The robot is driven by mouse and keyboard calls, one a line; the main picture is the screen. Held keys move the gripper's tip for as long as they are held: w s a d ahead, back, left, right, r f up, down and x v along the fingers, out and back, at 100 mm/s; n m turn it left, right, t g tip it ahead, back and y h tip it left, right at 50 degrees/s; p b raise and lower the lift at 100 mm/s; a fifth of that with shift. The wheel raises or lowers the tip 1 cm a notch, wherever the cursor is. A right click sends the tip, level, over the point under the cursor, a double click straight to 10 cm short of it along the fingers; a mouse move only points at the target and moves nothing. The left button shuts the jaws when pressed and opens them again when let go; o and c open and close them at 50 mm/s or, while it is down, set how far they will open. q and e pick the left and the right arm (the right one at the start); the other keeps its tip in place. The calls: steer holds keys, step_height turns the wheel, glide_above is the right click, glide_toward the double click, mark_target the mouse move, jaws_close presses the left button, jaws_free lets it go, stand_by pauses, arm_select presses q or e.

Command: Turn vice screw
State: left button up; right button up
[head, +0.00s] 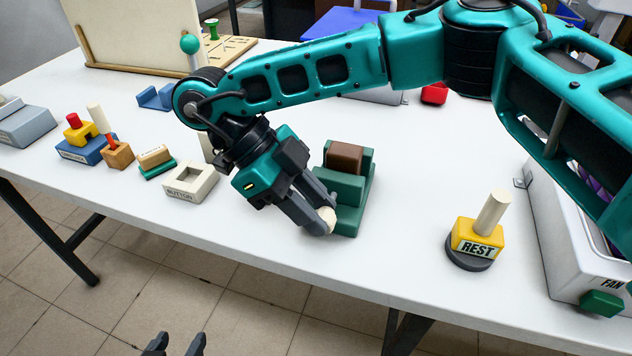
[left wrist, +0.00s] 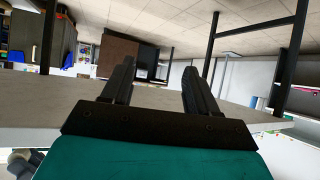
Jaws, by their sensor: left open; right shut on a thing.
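The green vice (head: 352,205) stands near the table's front edge in the head view, with a brown block (head: 345,157) between its jaws. A cream screw knob (head: 326,220) sits at the vice's front. My right gripper (head: 322,220) is shut on this knob, and its fingers hide part of it. My left gripper (head: 175,345) is open and empty, low in front of the table; only its fingertips show in the head view. Its two spread fingers also show in the left wrist view (left wrist: 159,85), with nothing between them.
A white table (head: 410,220) holds several things. A cream BUTTON block (head: 191,182) stands left of the vice. A yellow REST stand (head: 478,238) with a cream peg is to the right, then a grey FAN box (head: 560,230). The table between vice and REST stand is clear.

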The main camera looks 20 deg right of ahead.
steer(key=shift+g+h+p, duration=0.3)
steer(key=shift+p, duration=0.1)
arm_select(q)
steer(key=shift+s+a+f, duration=0.4)
steer(key=shift+s+a, duration=0.05)
steer(key=shift+a, duration=0.05)
arm_select(e)
steer(key=shift+f, duration=0.1)
steer(key=o, duration=1.1)
steer(key=shift+c, duration=0.2)
arm_select(q)
steer(key=shift+w+r, duration=0.1)
steer(key=shift+w, duration=0.05)
arm_select(e)
steer(key=shift+a, duration=0.1)
arm_select(q)
steer(key=a+p, duration=0.1)
steer(key=p, duration=0.1)
steer(key=s+r+y+p, duration=0.1)
steer(key=shift+a+r+p, duration=0.25)
steer(key=shift+a+p, duration=0.1)
arm_select(e)
steer(key=v, duration=1.3)
